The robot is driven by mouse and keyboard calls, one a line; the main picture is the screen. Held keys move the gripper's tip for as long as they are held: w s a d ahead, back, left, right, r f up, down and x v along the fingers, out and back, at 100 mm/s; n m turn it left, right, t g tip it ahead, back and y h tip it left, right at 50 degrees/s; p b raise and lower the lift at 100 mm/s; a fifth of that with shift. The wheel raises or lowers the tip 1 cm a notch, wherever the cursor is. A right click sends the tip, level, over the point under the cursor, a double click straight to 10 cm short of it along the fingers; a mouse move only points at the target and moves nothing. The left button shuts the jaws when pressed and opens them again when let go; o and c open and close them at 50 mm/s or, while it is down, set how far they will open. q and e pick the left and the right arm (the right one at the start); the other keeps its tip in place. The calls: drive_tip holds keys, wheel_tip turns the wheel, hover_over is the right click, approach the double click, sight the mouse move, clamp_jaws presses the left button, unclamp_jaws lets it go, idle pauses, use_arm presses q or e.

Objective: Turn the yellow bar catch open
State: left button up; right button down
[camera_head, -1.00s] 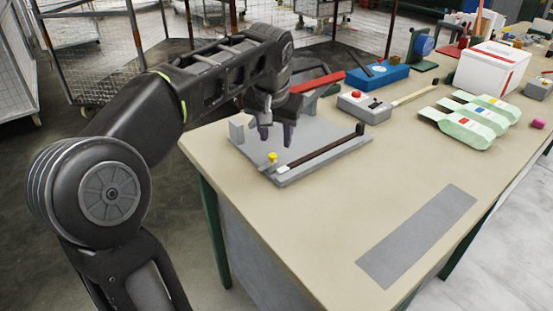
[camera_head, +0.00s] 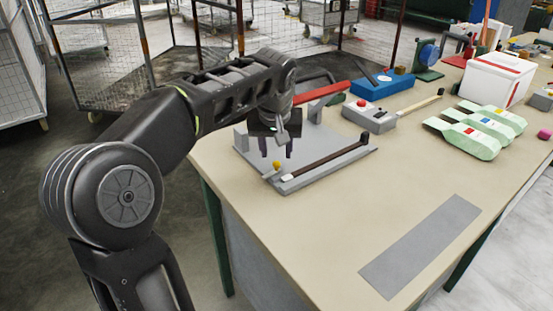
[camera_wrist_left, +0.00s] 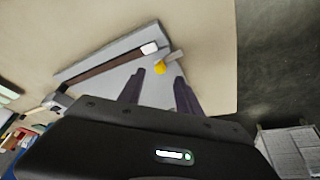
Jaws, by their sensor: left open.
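The yellow catch knob (camera_head: 276,165) stands at the near left edge of a grey press plate (camera_head: 330,172), by a small grey bar (camera_head: 270,174). In the left wrist view the yellow catch (camera_wrist_left: 160,68) shows just beyond and between the fingertips. A dark press bar (camera_head: 328,159) with a white end (camera_head: 287,178) lies across the plate, its white end close to the catch. My left gripper (camera_head: 276,156) is open, fingers pointing down just above the knob. I cannot tell whether they touch it. My right gripper is not in view.
A red-handled lever (camera_head: 320,92) rises behind the press. A grey box with a red button (camera_head: 370,116), a blue box (camera_head: 380,84), green pads (camera_head: 470,138) and a white bin (camera_head: 495,80) stand farther right. The table front is clear around a flat grey strip (camera_head: 420,246).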

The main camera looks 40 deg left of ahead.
sight(277, 163)
use_arm(q)
drive_tip(key=x, duration=0.4)
drive_tip(key=shift+a+f, duration=0.1)
drive_tip(key=shift+f, duration=0.15)
drive_tip(key=shift+c, duration=0.3)
clamp_jaws()
